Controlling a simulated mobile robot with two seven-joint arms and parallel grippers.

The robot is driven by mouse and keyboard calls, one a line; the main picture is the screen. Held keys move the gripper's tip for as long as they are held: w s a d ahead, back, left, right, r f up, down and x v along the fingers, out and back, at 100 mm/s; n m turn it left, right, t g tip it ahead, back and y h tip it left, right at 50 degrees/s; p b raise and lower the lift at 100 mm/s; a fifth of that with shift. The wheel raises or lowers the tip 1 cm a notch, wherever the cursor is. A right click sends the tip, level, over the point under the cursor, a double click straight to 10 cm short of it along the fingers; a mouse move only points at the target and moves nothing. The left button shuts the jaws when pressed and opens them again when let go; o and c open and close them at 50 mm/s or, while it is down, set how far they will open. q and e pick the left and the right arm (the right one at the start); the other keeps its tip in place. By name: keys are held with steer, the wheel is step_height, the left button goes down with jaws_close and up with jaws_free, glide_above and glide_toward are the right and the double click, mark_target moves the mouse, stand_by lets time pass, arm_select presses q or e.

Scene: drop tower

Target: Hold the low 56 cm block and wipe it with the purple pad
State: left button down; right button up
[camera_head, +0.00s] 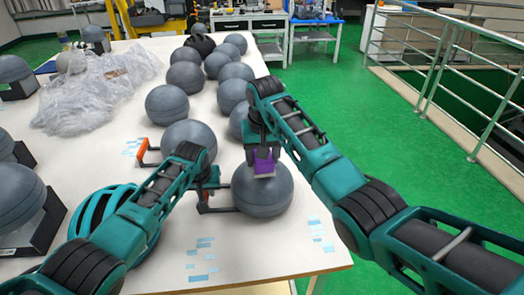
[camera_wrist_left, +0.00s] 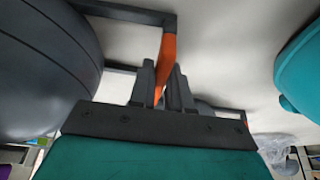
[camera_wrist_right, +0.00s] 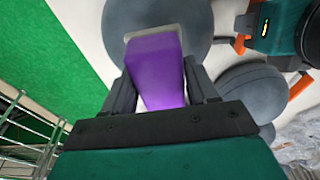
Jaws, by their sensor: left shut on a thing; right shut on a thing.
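The block is a dark grey round ball (camera_head: 265,200) on the white table, near its front right edge. A handle frame, black with an orange bar (camera_wrist_left: 168,50), sticks out from its left side. My left gripper (camera_head: 207,183) is shut on the orange bar, seen closely in the left wrist view. My right gripper (camera_head: 262,146) is shut on the purple pad (camera_head: 264,160) above the ball. The pad (camera_wrist_right: 157,70) has a pale end at the ball's upper surface. I cannot tell if they touch.
Several similar grey balls stand behind, one (camera_head: 188,137) close by with an orange handle (camera_head: 146,150). A teal helmet-like shell (camera_head: 118,220) lies left under my left arm. Crumpled clear plastic (camera_head: 95,95) lies further back. The table front (camera_head: 240,262) is mostly clear, with blue tape pieces.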

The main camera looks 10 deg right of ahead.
steer(key=shift+s+a, duration=0.1)
steer(key=shift+s, duration=1.15)
steer(key=shift+w+d, duration=0.2)
steer(key=shift+w, duration=2.35)
steer(key=shift+w+d+f, duration=0.1)
steer(key=shift+w+f, duration=0.05)
steer(key=shift+w, duration=0.55)
steer(key=shift+r, duration=3.6)
arm_select(q)
steer(key=c, duration=1)
jaws_free()
steer(key=shift+r, duration=0.15)
